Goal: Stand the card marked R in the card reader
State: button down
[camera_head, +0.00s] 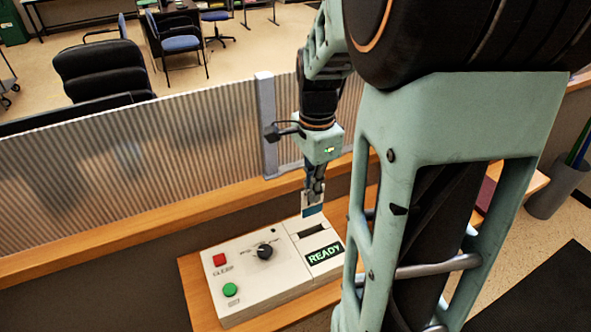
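The card reader (290,285) is a pale box on a wooden desk, with a dark slot (312,232) near its back right and a lit green READY display (324,254). My gripper (314,190) points down just behind and above the slot, shut on a small white and blue card (311,207). The card is roughly upright. I cannot read any letter on it. Whether its lower edge touches the reader cannot be told. My own arm covers the right of the view.
The reader also has a red button (219,260), a green button (230,290) and a black knob (265,252). A corrugated partition (130,155) with a wooden ledge stands behind the desk. Chairs stand beyond it. A grey bin (556,187) is at the far right.

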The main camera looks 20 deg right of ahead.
jog(key=shift+f+b, duration=3.75)
jog(key=shift+f, duration=0.95)
jog(key=c, duration=2.1)
grip_release()
